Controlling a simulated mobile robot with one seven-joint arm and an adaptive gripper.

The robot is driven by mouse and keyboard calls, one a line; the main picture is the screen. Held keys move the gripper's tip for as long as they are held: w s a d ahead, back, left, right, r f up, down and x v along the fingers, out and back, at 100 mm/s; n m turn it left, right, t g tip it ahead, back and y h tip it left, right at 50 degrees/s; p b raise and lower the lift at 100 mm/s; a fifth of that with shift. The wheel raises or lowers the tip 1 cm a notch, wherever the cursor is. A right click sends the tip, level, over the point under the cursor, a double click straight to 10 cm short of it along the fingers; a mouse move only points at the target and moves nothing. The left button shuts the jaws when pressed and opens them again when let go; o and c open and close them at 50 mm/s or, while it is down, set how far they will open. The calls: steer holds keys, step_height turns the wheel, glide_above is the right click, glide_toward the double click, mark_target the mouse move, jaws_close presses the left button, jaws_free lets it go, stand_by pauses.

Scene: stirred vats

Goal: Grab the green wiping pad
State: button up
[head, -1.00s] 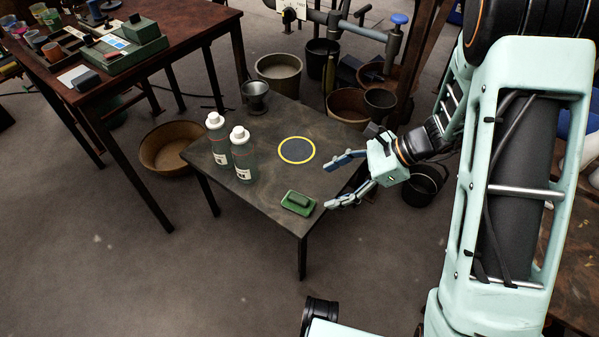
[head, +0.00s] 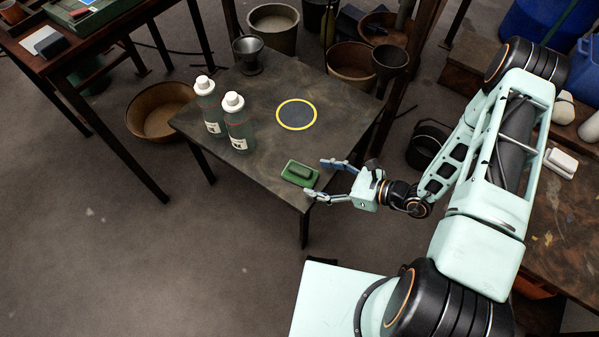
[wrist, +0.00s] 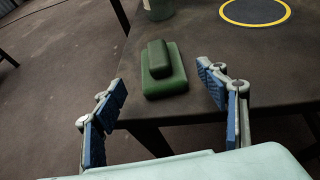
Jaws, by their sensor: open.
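The green wiping pad (head: 300,173) lies flat near the front corner of the dark low table (head: 262,168). It has a raised green grip on top. In the wrist view the pad (wrist: 165,80) lies ahead of my gripper (wrist: 163,105), between the lines of its two blue-padded fingers. My gripper (head: 318,180) is open and empty. In the head view its fingers point left at the pad from the right, with the fingertips close to the pad's right side. I cannot tell whether the near fingertip touches it.
Two white-capped bottles (head: 209,107) (head: 237,122) stand on the table's left part. A yellow-ringed dark disc (head: 296,115) lies behind the pad. A metal funnel cup (head: 247,56) stands at the back. Free tabletop lies between the bottles and the pad.

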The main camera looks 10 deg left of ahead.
mark_target(300, 172)
steer(key=x, duration=0.2)
steer(key=b+x, duration=0.1)
steer(key=x, duration=0.3)
steer(key=shift+w+a+r+b, duration=0.15)
steer(key=shift+w+a+b, duration=0.1)
steer(key=shift+a+b, duration=0.15)
steer(key=c, duration=1.3)
